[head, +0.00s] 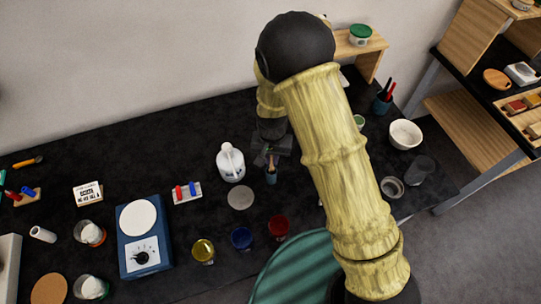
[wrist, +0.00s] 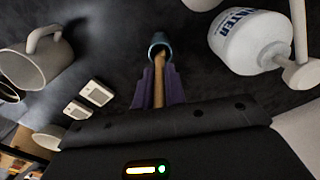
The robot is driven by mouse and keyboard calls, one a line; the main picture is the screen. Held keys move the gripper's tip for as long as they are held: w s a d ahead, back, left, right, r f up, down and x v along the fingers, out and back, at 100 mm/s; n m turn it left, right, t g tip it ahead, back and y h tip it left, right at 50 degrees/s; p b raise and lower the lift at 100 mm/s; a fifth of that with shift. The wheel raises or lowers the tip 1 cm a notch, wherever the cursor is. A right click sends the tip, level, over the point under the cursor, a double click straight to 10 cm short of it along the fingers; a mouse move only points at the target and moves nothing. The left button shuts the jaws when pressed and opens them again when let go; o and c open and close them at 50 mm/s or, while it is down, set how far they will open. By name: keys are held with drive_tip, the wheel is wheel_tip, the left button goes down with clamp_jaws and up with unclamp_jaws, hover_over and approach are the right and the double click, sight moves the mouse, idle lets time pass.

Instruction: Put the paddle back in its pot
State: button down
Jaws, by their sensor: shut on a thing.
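My gripper (wrist: 158,88) is shut on the paddle (wrist: 159,90), whose pale wooden shaft lies between the two purple fingers. A small blue-grey pot (wrist: 158,40) is just beyond the fingertips in the wrist view. The paddle's far end reaches the pot's mouth and seems to go into it; how deep cannot be told. In the head view the small pot (head: 271,177) stands on the black bench below my gripper (head: 270,153), right of a white bottle. My arm and gripper hide most of the paddle there.
The white bottle (head: 230,163) stands close left of the pot. A grey disc (head: 240,197) and yellow, blue and red cups (head: 203,250) lie nearer the front. A white bowl (head: 405,134) and a dark pot with pens (head: 382,103) are at right.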

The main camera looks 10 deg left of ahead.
sight(271, 168)
drive_tip(key=shift+a+f+b, duration=0.1)
drive_tip(key=shift+f+b, duration=0.8)
drive_tip(key=shift+f, duration=0.6)
drive_tip(key=c, duration=1.4)
unclamp_jaws()
drive_tip(key=shift+o, duration=0.2)
drive_tip(key=shift+r, duration=0.1)
